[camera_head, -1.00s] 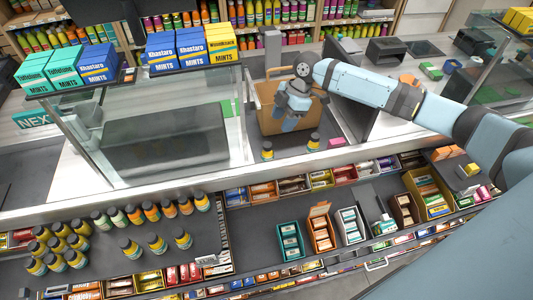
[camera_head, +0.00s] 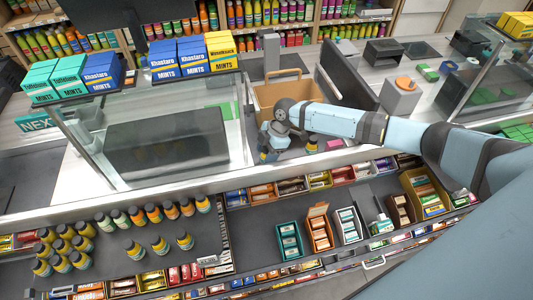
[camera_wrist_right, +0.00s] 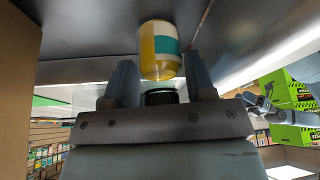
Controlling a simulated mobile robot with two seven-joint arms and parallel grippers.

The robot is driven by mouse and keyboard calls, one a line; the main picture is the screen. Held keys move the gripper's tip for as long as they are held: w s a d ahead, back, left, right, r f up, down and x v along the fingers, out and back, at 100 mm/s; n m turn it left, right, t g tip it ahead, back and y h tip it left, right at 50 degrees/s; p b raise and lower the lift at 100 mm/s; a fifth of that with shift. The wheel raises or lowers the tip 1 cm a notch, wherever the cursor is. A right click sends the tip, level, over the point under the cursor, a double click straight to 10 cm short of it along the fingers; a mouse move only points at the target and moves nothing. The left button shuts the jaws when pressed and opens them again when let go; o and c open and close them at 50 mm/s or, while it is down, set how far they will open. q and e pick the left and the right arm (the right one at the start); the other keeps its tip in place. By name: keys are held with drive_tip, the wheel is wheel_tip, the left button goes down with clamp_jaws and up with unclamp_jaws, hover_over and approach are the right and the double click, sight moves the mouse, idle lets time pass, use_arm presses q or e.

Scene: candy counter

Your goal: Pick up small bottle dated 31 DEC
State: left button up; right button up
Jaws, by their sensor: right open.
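My right gripper (camera_head: 272,143) is low over the counter in the head view, in front of the brown box. It is open. In the right wrist view, its fingers (camera_wrist_right: 160,80) are on either side of the black cap end of a small yellow bottle (camera_wrist_right: 160,45) with a teal and white label. A gap shows between the bottle and each finger. In the head view this bottle (camera_head: 268,157) is mostly hidden by the gripper. A second small bottle (camera_head: 312,143) stands to its right. No date is readable. My left gripper is not in view.
The brown box (camera_head: 275,95) stands right behind the gripper, and a dark upright panel (camera_head: 348,80) is to its right. A pink item (camera_head: 335,144) lies on the counter. Several similar bottles (camera_head: 160,243) stand on the dark lower surface at left. Glass panels border the counter.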

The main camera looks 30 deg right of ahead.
drive_tip(key=shift+a+f, duration=0.15)
drive_tip(key=shift+f, duration=0.25)
drive_tip(key=c, duration=0.5)
drive_tip(key=shift+r, duration=0.1)
drive_tip(key=shift+c, duration=0.2)
